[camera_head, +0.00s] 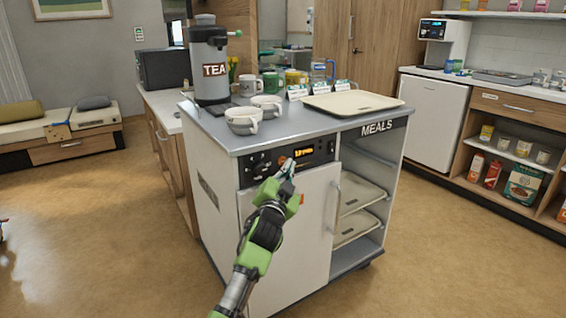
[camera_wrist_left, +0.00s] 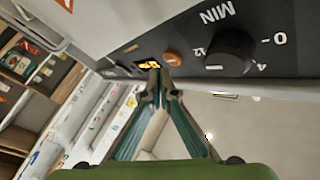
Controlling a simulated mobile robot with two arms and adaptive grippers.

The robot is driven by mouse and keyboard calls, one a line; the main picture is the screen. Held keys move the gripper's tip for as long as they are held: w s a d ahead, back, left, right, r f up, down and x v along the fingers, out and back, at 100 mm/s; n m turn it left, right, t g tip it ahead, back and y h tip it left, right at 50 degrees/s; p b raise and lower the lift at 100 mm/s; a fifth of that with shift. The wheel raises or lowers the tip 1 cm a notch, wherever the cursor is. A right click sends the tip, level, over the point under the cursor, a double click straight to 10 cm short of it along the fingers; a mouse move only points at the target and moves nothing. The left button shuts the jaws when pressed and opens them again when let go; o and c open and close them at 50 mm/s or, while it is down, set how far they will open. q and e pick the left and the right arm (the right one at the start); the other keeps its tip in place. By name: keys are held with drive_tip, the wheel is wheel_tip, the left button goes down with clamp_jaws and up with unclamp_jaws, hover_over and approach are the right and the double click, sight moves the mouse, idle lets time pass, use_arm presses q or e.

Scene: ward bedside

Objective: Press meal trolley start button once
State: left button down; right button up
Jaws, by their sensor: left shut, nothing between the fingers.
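The meal trolley (camera_head: 290,240) stands in the middle of the head view, with "MEALS" on its side. Its dark control panel (camera_head: 322,155) runs under the top edge and has a lit amber display (camera_head: 303,152). In the left wrist view the panel carries a round orange button (camera_wrist_left: 173,57), an amber display (camera_wrist_left: 149,64) and a black timer dial (camera_wrist_left: 231,52) marked MIN. My left gripper (camera_head: 289,166) is shut and empty, its fingertips (camera_wrist_left: 159,76) close to the button and display. I cannot tell whether they touch the panel. My right gripper is out of view.
The trolley top holds a tea urn (camera_head: 210,65), white cups (camera_head: 243,121) and an empty tray (camera_head: 353,103). Open shelves with trays (camera_head: 362,192) are at its right side. A counter with shelves (camera_head: 520,135) stands at the right. Floor (camera_head: 110,220) is clear to the left.

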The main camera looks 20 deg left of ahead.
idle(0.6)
use_arm(q)
drive_tip(key=shift+w+a, duration=0.25)
drive_tip(key=shift+a, duration=0.1)
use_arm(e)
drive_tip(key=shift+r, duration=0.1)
use_arm(q)
drive_tip(key=shift+w+a, duration=0.25)
drive_tip(key=shift+a, duration=0.05)
idle(0.6)
drive_tip(key=shift+d, duration=0.1)
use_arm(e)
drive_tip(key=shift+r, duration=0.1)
use_arm(q)
drive_tip(key=shift+s+d+p, duration=0.35)
drive_tip(key=shift+s+d, duration=0.2)
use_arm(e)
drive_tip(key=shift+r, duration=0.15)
use_arm(q)
drive_tip(key=s+d, duration=0.1)
drive_tip(key=d, duration=0.1)
drive_tip(key=s+d, duration=0.2)
drive_tip(key=shift+p, duration=0.4)
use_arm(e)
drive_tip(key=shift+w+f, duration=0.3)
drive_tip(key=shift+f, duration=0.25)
